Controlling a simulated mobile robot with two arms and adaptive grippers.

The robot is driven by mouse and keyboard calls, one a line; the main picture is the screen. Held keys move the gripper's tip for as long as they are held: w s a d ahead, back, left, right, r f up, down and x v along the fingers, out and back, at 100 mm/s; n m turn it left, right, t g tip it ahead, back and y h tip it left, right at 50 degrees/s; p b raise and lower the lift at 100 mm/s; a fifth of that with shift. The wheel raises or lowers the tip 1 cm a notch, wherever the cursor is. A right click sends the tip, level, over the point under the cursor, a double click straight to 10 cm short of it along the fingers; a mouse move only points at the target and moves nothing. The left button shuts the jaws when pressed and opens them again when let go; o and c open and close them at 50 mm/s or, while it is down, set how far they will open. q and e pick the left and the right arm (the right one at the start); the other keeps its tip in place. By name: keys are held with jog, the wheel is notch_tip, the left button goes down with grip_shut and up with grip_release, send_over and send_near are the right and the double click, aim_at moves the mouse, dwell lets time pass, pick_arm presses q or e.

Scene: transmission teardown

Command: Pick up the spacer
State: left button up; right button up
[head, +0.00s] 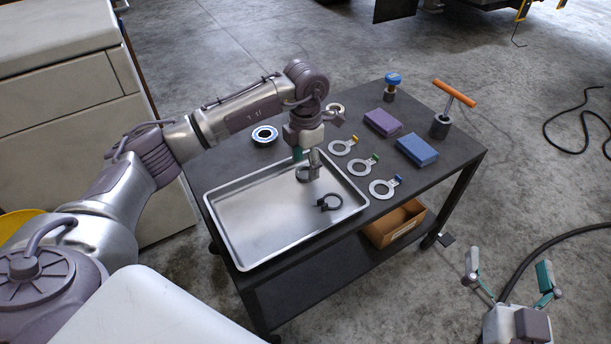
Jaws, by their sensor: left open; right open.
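My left gripper (306,158) is open, pointing down over the back right part of the metal tray (232,238). A small grey ring-shaped part (302,175), perhaps the spacer, lies in the tray just below the fingers and is partly hidden by them. I cannot tell whether the fingers touch it. A black open ring with small lugs (331,202) lies in the tray, nearer and to the right. Another small pale ring (337,108) lies on the table behind my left wrist. My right gripper (510,275) is open and empty, over the floor right of the table.
Flat rings with yellow (342,148), green (362,167) and blue (383,190) tabs lie right of the tray. Purple (382,123) and blue (417,151) blocks, an orange-handled tool (454,94), a blue-topped part (392,80) and a round part (264,135) stand around the dark table.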

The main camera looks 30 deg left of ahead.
pick_arm(q)
jog(key=shift+f, duration=0.85)
jog(key=c, duration=1)
pick_arm(e)
notch_tip(320, 180, up, 2)
jog(key=shift+s+a+r+t, duration=0.1)
jog(key=shift+t, duration=0.7)
pick_arm(q)
jog(key=shift+r, duration=0.15)
